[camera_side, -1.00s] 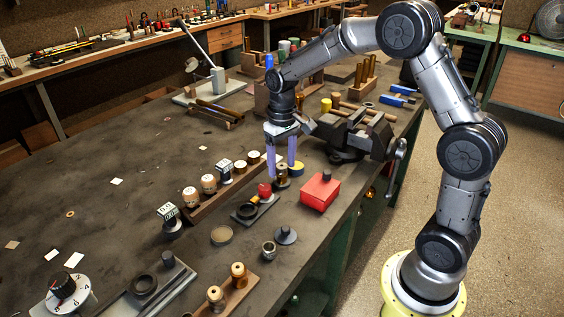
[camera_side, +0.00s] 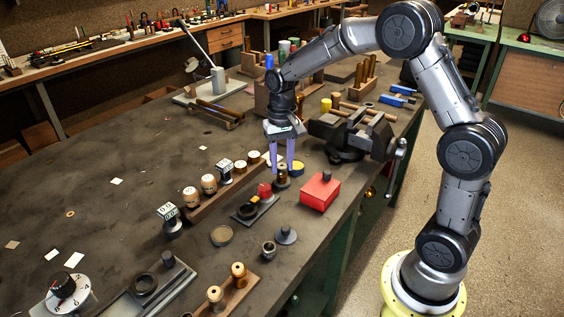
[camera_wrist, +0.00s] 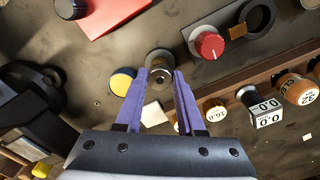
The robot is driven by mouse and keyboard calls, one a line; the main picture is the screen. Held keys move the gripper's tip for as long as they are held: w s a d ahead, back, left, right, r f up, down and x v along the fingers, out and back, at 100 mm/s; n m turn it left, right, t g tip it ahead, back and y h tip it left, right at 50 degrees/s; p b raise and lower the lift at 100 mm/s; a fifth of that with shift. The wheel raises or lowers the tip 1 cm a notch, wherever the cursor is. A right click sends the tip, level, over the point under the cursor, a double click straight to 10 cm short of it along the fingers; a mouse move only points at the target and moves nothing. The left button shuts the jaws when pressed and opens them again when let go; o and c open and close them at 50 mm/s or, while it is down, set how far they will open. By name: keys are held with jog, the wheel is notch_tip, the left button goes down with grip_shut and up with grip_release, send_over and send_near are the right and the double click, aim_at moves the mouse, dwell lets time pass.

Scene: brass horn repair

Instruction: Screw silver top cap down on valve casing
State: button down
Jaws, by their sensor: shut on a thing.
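My gripper (camera_side: 282,171) points straight down with its two purple fingers around the top of a small upright cylinder, which I take to be the valve casing (camera_side: 282,182). In the wrist view my gripper (camera_wrist: 162,76) has its fingertips on either side of a dark round piece with a small central hole. This piece, seemingly the silver cap (camera_wrist: 160,78), looks grey-dark rather than bright silver. The casing (camera_wrist: 158,59) shows as a grey-brown round rim just beyond it. The fingers are shut on the cap. The seam between cap and casing is hidden.
A red box with a black knob (camera_side: 320,191) stands close in front, to the right. A red knob (camera_side: 264,190) and a dark ring fixture (camera_side: 247,210) lie to the left. A yellow-and-blue round piece (camera_side: 297,168) sits just behind. A black vise (camera_side: 345,138) stands behind right.

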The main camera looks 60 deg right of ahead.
jog(key=m, duration=0.4)
dwell(0.3)
jog(key=shift+m, duration=2)
jog(key=m, duration=0.4)
jog(key=shift+f, duration=0.1)
jog(key=shift+c, duration=0.6)
grip_release()
